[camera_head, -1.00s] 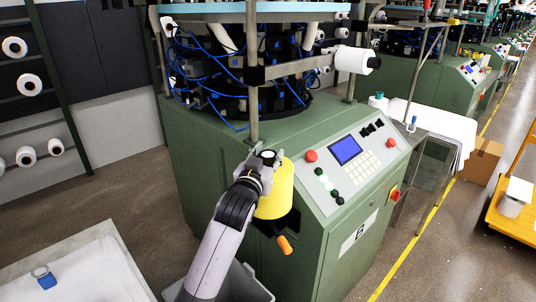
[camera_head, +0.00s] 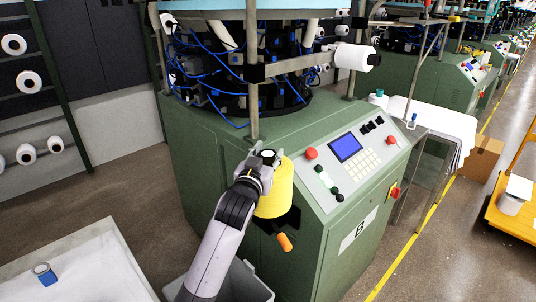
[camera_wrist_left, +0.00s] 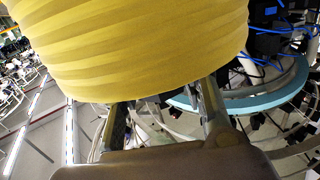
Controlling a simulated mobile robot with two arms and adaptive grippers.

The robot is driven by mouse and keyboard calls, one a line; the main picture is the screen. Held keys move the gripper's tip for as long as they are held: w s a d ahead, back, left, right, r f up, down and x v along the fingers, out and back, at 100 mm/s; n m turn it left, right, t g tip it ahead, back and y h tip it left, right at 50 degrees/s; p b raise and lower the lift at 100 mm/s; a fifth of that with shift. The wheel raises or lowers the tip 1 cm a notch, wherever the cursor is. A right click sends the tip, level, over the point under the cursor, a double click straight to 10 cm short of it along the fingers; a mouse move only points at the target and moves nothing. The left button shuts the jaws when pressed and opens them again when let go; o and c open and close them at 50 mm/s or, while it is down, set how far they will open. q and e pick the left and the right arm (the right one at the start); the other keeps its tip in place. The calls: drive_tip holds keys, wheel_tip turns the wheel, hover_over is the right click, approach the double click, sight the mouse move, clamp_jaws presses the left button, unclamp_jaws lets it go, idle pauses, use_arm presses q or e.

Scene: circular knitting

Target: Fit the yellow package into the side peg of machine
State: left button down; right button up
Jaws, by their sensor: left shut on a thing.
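The yellow package (camera_head: 275,192) is a yarn cone at the front left corner of the green knitting machine (camera_head: 240,170). My left gripper (camera_head: 265,160) is shut on the yellow package near its top. In the left wrist view the package (camera_wrist_left: 150,45) fills the upper part, with the gripper fingers (camera_wrist_left: 165,118) against its lower edge. Below the package a black bracket and an orange-tipped peg (camera_head: 285,241) stick out from the machine side. Whether the package sits on the peg or only in front of it I cannot tell. My right gripper is not in view.
A control panel (camera_head: 348,150) with a blue screen and buttons is right of the package. A white cone (camera_head: 352,57) sits on a bar above. A grey bin (camera_head: 245,284) stands below my arm. A white-topped table (camera_head: 90,265) is at lower left.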

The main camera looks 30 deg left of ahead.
use_arm(q)
drive_tip(key=shift+d+f, duration=0.1)
drive_tip(key=shift+f, duration=1.1)
idle(1.4)
